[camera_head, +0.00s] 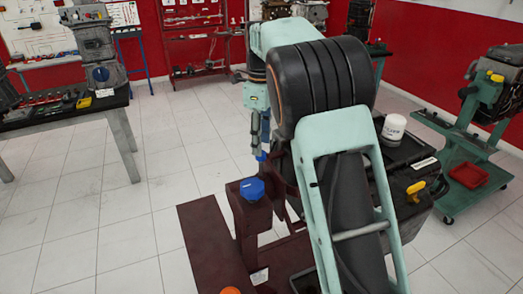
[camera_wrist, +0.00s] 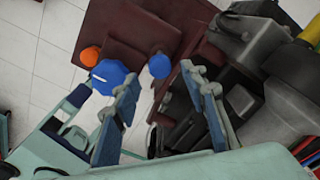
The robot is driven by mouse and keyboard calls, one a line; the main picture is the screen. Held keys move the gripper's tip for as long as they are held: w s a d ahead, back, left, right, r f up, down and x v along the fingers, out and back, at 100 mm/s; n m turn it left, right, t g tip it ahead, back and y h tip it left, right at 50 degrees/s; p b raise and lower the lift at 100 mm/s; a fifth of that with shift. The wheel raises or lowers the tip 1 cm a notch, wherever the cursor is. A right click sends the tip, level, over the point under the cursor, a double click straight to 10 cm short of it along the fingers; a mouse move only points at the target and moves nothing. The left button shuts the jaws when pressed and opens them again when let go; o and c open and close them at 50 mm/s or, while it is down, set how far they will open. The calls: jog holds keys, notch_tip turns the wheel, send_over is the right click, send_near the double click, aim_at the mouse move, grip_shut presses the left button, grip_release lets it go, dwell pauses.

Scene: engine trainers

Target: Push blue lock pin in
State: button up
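A blue knob (camera_head: 252,188) sits on top of a dark red post in the head view. The wrist view shows two blue knobs: a larger one (camera_wrist: 108,77) with a white mark, left of my fingers, and a smaller round one (camera_wrist: 160,66) beyond the gap between the fingertips. I cannot tell which of them is the lock pin. My gripper (camera_wrist: 158,80) is open, its two blue-padded fingers apart with nothing between them. In the head view my gripper (camera_head: 264,152) points down, above and slightly right of the blue knob. My arm hides much of the stand.
The dark red stand (camera_head: 205,245) carries an orange knob (camera_wrist: 90,55). A dark engine with a white filter (camera_head: 394,127) and yellow handle (camera_head: 415,188) stands right of my arm. A workbench (camera_head: 60,115) is at left. A green trainer cart (camera_head: 460,145) is at right. Tiled floor is free at left.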

aim_at(261, 158)
jog(key=shift+f, duration=1.65)
grip_shut()
